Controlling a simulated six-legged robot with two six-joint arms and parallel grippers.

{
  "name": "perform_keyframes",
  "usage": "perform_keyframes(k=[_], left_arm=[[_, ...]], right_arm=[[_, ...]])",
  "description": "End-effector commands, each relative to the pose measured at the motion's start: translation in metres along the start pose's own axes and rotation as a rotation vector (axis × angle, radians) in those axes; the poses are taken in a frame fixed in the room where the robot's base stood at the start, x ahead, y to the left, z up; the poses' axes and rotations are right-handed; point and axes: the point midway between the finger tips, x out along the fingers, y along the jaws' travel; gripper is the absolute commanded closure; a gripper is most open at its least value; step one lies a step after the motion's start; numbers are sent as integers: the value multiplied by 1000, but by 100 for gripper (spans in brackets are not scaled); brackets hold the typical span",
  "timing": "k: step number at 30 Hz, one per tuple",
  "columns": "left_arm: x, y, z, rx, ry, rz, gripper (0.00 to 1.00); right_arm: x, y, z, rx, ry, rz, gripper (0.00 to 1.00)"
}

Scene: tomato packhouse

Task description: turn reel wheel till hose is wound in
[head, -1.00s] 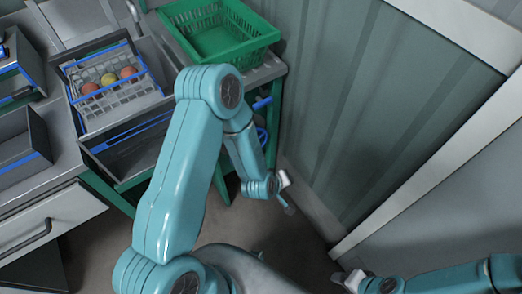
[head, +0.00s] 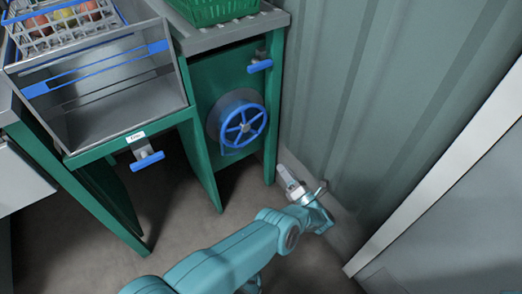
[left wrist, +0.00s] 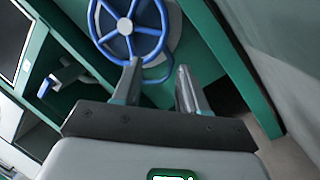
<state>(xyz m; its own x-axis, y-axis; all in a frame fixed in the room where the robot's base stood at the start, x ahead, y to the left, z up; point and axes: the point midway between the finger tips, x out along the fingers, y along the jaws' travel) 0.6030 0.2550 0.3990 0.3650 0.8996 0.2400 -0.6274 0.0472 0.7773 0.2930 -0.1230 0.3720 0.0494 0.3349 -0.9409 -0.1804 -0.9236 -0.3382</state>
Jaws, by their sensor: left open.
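The blue spoked reel wheel (head: 242,125) is mounted on a green panel under the bench. It also shows in the left wrist view (left wrist: 126,26), just beyond my fingertips. My left gripper (head: 286,177) is open and empty, below and to the right of the wheel and apart from it, near the corrugated wall. In the left wrist view its two fingers (left wrist: 159,70) are spread, with the wheel's lower rim ahead of them. A short blue piece shows under the wheel; I cannot tell whether it is hose. My right gripper is out of view.
A blue handle (head: 260,66) sits above the wheel and another blue handle (head: 148,160) to its left. A grey metal bin (head: 120,105), a wire basket (head: 65,25) and a green crate (head: 215,8) are on the bench. The corrugated wall (head: 370,100) stands close on the right.

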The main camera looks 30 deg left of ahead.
Motion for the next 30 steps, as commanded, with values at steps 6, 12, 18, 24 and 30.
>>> perform_keyframes(k=[6,12,18,24,30], left_arm=[[19,-1,1,-4,-2,1,58],[64,-2,0,-3,0,2,58],[111,-2,-1,-3,-1,3,58],[146,-2,0,-3,-2,1,58],[161,-1,1,-3,-4,-1,58]], right_arm=[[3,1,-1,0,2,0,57],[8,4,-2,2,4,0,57],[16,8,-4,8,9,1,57],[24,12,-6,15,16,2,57],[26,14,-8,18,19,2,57]])
